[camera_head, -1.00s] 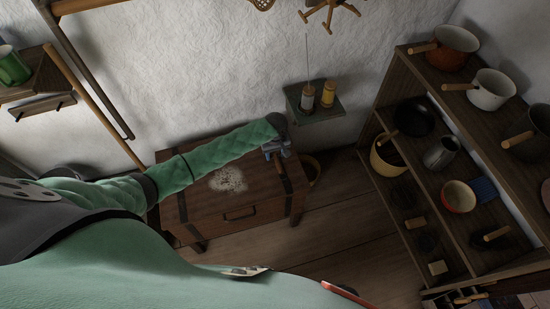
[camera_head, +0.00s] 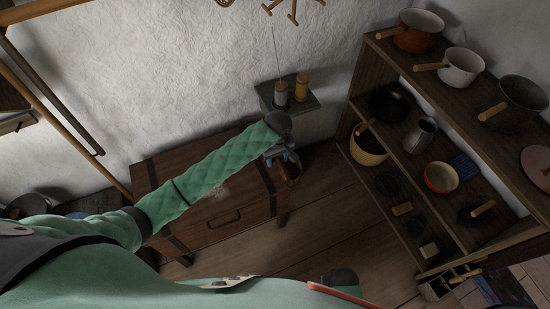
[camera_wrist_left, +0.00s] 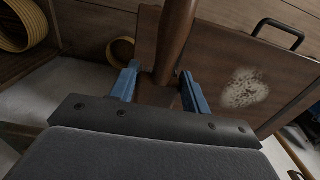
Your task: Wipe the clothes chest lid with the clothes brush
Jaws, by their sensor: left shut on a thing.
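The wooden clothes chest (camera_head: 180,160) stands against the wall in the head view, under my left arm. A pale dusty patch (camera_head: 222,188) lies on its lid, partly hidden by my sleeve; the patch also shows whole in the left wrist view (camera_wrist_left: 244,88). My left gripper (camera_head: 281,155) is beyond the chest's right end, off the lid. In the left wrist view its blue fingers (camera_wrist_left: 160,92) are shut on a brown wooden piece (camera_wrist_left: 175,40), apparently the clothes brush's handle. The brush's bristles cannot be made out. My right gripper is not in view.
A small wall shelf (camera_head: 310,103) with two bottles is just above my left gripper. A tall shelf unit (camera_head: 350,95) with pots and pans stands at the right. Bare floor (camera_head: 315,225) lies between chest and shelf. A wooden pole (camera_head: 70,135) leans at the left.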

